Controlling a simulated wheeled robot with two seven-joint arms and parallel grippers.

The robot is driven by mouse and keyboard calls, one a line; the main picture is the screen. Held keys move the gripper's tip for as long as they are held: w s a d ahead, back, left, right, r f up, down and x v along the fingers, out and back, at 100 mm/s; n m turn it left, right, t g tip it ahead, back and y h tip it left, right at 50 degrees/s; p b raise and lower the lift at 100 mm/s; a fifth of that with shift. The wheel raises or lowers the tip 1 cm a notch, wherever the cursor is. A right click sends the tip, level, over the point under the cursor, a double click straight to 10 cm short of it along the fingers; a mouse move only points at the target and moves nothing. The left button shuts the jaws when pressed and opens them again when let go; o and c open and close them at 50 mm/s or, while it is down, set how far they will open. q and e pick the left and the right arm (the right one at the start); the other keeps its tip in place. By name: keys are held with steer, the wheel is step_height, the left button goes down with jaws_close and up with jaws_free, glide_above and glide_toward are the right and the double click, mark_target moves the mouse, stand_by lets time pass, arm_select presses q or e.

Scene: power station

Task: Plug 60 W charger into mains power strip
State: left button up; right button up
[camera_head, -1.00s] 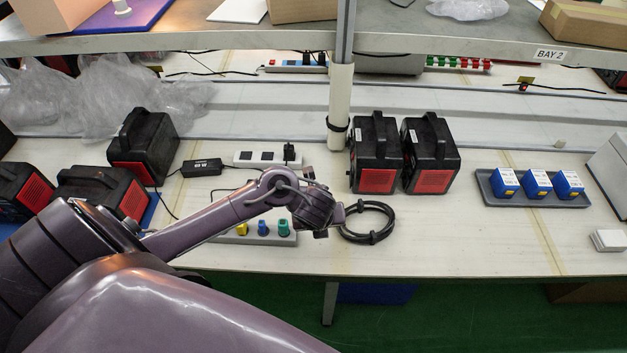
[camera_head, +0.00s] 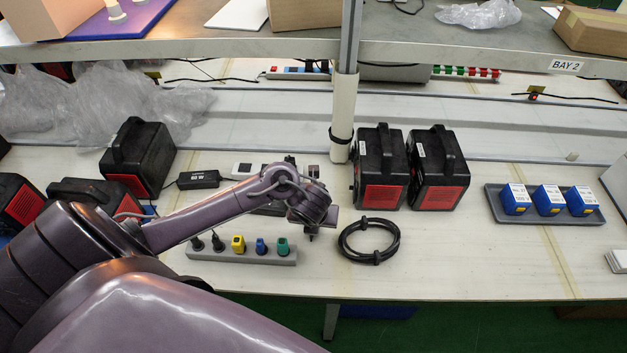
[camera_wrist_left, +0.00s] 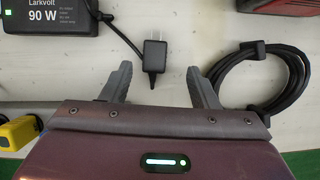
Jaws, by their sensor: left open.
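My left gripper (camera_head: 312,226) is over the table, left of a black cable coil. In the left wrist view its two fingers (camera_wrist_left: 159,73) are apart and empty. A small black plug (camera_wrist_left: 154,59) with two prongs lies on the table between and just beyond the fingertips, apart from both. A black charger brick (camera_wrist_left: 50,17) marked 90 W lies at upper left there. Another black brick (camera_head: 198,179) lies left of my arm, its label unreadable. I cannot tell which is the 60 W charger. A white power strip (camera_head: 243,169) lies behind my forearm, partly hidden. The right gripper is not in view.
A grey holder (camera_head: 210,254) with several plugs sits in front of my forearm. The cable coil (camera_head: 369,240) lies right of my gripper. Two black-and-red power units (camera_head: 436,168) stand behind it. A grey tray (camera_head: 490,193) holds blue boxes.

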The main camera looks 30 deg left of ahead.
arm_select(q)
steer(key=shift+r, duration=0.1)
steer(key=x, duration=0.3)
steer(key=b+x, duration=0.1)
steer(key=shift+s+a+f, duration=0.3)
steer(key=shift+w+f, duration=0.2)
steer(key=shift+f, duration=0.15)
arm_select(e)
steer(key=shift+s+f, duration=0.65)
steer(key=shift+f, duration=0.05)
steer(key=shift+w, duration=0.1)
arm_select(q)
steer(key=c, duration=1.1)
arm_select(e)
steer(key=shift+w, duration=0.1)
arm_select(q)
steer(key=shift+r, duration=0.1)
